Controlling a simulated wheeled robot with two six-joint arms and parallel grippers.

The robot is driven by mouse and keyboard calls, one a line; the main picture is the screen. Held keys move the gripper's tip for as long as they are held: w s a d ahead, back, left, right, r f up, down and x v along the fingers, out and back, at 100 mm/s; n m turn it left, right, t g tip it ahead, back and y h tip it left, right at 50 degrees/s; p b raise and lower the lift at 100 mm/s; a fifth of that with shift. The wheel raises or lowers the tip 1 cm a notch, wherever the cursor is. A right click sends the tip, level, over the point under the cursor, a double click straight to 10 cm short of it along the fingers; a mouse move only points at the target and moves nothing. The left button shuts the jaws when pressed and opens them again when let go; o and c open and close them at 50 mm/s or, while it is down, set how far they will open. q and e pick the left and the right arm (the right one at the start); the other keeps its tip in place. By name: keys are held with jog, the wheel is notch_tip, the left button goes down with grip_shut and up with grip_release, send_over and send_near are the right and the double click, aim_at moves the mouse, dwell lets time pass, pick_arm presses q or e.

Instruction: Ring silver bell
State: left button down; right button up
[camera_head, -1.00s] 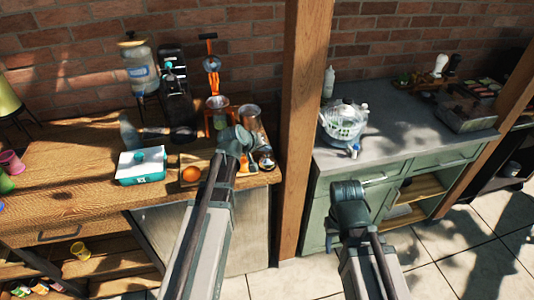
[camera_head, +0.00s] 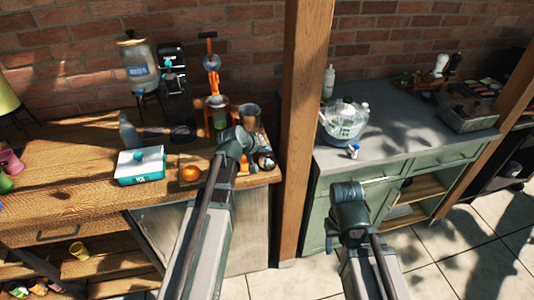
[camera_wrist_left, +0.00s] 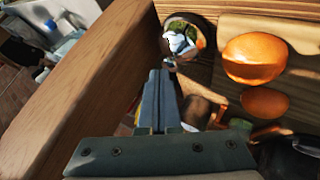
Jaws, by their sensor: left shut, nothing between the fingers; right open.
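The silver bell (camera_head: 265,159) stands at the right end of the wooden table, beside the wooden post. In the left wrist view a shiny, round, reflective thing, apparently the bell (camera_wrist_left: 186,36), lies just beyond my left fingertips. My left gripper (camera_wrist_left: 162,76) is shut and empty, its tips close to the bell's near side. Whether they touch it I cannot tell. In the head view my left wrist hides the fingers of my left gripper (camera_head: 243,147). My right gripper (camera_head: 350,192) is open in front of the green cabinet, its fingers mostly hidden.
An orange (camera_head: 191,173) lies left of my left wrist, on a cutting board. A teal-and-white box (camera_head: 140,168) stands further left. An orange juicer (camera_head: 217,112) and a glass jug (camera_head: 249,117) stand behind. The wooden post (camera_head: 300,120) rises close to the right of the bell.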

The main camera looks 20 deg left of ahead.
aim_at(266, 156)
pick_arm(q)
jog(key=shift+f, duration=0.2)
dwell(0.3)
jog(key=shift+r, duration=0.1)
jog(key=shift+r+p, duration=0.5)
jog(key=shift+r, duration=0.1)
notch_tip(266, 156, up, 6)
jog(key=p, duration=0.6)
dwell(0.7)
